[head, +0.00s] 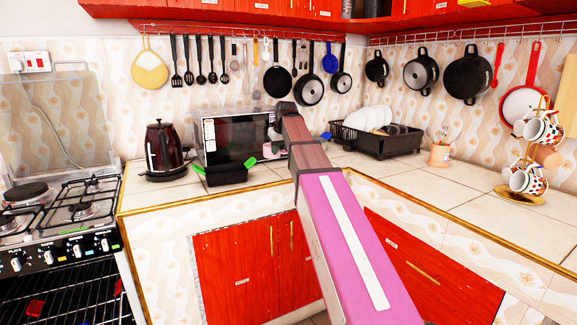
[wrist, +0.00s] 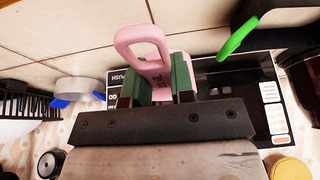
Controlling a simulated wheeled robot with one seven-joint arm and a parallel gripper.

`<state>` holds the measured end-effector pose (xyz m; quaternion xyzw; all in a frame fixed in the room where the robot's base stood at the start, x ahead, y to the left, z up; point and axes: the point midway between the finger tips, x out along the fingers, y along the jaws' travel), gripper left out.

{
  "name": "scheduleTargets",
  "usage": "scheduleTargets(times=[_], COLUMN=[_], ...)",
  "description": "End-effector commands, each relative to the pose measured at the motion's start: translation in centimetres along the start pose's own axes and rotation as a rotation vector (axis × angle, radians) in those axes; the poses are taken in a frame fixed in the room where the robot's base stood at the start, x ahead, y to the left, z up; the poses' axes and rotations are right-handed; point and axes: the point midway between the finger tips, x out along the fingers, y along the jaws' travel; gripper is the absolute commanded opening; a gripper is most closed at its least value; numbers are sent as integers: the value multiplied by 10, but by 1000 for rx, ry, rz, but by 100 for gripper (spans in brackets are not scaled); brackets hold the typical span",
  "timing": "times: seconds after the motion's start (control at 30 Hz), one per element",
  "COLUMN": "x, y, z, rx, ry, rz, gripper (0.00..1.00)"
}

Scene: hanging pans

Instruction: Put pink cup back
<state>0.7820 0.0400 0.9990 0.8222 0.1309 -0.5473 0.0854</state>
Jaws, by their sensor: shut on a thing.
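The pink cup (wrist: 145,45) is in the wrist view, its looped handle pointing up in the picture. My gripper (wrist: 160,82) is shut on it, with green finger pads on either side of the pink part. The dark gripper body hides much of the cup. In the head view a small bit of the pink cup (head: 270,151) shows left of my arm, in front of the microwave. My arm covers most of my gripper there. A gold cup stand (head: 520,197) at the right holds polka-dot cups (head: 540,130) and a peach-coloured cup (head: 547,156).
A microwave (head: 233,138), a dark kettle (head: 162,150) and a black-and-green container (head: 222,174) stand left of my arm. A black dish rack (head: 378,139) with plates and a utensil cup (head: 440,154) are to the right. Counter between utensil cup and stand is clear. Pans hang above.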

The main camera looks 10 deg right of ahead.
Motion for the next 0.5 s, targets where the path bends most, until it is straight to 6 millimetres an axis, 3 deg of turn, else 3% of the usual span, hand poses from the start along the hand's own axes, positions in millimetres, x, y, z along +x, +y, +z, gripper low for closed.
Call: scheduleTargets(times=[0.2, 0.5], x=[27, 41], y=[42, 60], z=[0, 3], rx=[1, -1], ry=[-1, 1], rz=[1, 0], gripper=[0, 0])
